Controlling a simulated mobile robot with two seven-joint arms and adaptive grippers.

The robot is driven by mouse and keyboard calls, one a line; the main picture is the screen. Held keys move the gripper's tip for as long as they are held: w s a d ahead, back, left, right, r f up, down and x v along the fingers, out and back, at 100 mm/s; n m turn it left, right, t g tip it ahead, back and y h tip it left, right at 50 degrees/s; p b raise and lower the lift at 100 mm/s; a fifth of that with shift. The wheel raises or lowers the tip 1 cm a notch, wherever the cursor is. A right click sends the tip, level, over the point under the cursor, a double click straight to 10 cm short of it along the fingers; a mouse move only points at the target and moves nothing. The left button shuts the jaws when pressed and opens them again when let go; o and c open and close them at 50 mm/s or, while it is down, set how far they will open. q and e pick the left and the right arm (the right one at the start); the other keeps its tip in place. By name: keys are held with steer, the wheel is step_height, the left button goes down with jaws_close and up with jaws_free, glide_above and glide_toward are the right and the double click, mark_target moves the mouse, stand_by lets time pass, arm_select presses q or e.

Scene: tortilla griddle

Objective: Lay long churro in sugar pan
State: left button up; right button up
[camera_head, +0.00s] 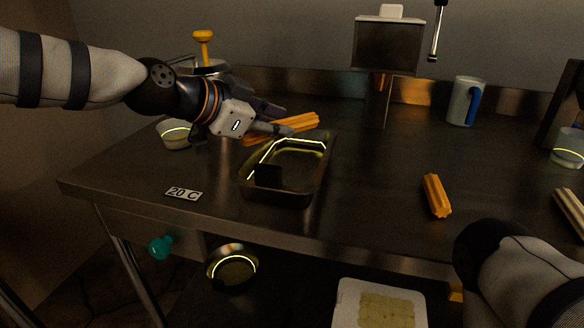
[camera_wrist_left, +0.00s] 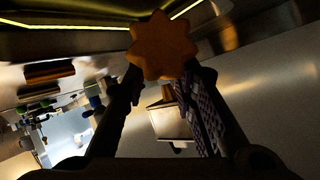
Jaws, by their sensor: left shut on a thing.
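A long orange churro (camera_head: 304,122) with a ridged surface is held by my left gripper (camera_head: 282,131) just above the far rim of the dark sugar pan (camera_head: 286,196). The gripper is shut on it, and the churro lies roughly crosswise, tilted up to the right in the head view. In the left wrist view the star-shaped end of the churro (camera_wrist_left: 162,47) shows between the two fingers (camera_wrist_left: 166,82). A short orange churro (camera_head: 437,196) lies on the counter right of the pan. My right arm enters at lower right, with its gripper out of view.
A price tag (camera_head: 183,194) lies at the front left, and a bowl (camera_head: 175,134) stands behind it. A press-like machine (camera_head: 388,45) and a mug (camera_head: 466,101) stand at the back. A pale churro (camera_head: 572,212) lies at the far right. The counter between pan and short churro is clear.

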arm_select(q)
steer(key=o, duration=1.1)
steer(key=shift+r, duration=0.1)
steer(key=v, duration=1.2)
